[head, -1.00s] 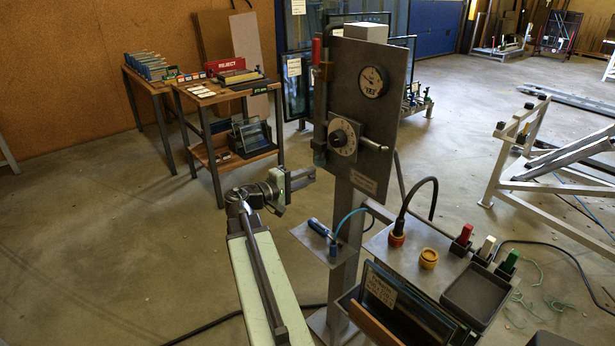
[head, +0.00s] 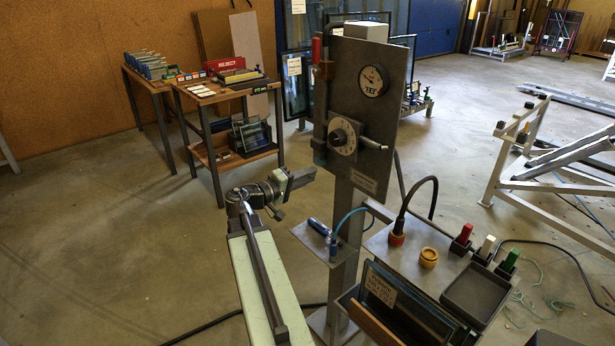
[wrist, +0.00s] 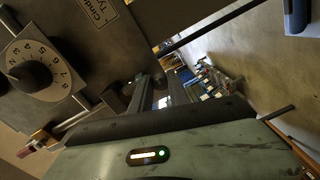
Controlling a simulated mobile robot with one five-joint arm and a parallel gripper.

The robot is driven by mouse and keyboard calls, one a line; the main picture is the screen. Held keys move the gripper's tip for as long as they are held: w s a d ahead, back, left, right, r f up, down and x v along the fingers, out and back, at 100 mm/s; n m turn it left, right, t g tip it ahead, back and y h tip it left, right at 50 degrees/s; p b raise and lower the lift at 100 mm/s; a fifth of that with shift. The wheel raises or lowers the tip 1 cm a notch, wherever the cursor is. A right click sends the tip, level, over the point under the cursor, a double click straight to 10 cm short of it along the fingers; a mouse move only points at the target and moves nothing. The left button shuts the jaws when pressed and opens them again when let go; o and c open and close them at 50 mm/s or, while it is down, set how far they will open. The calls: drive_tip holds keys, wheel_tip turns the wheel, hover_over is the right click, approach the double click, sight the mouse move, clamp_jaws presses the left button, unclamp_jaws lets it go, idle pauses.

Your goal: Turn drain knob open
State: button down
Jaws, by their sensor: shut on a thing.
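My gripper (head: 308,176) is at the lower left edge of the upright grey panel (head: 390,105), level with the foot of the sight tube (head: 319,150). Its fingers are turned at a slant and closed on a small part there, which I take to be the drain knob; the fingers hide it. In the wrist view, the fingers (wrist: 163,88) reach away from the camera beside the panel, and what is between them is too dark to make out. A black dial knob (head: 341,138) on a white numbered disc is on the panel, apart from my gripper; it also shows in the wrist view (wrist: 32,76).
A round gauge (head: 371,81) is above the dial, and a lever (head: 376,145) sticks out right. Below, a small shelf (head: 309,236) holds a blue-handled tool. A bench (head: 410,257) with cables and coloured switches stands at right.

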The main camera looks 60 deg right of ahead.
drive_tip(key=shift+s+f, duration=0.1)
drive_tip(key=c, duration=1.3)
unclamp_jaws()
drive_tip(key=shift+o, duration=0.2)
drive_tip(key=v, duration=0.7)
drive_tip(key=shift+a, duration=0.4)
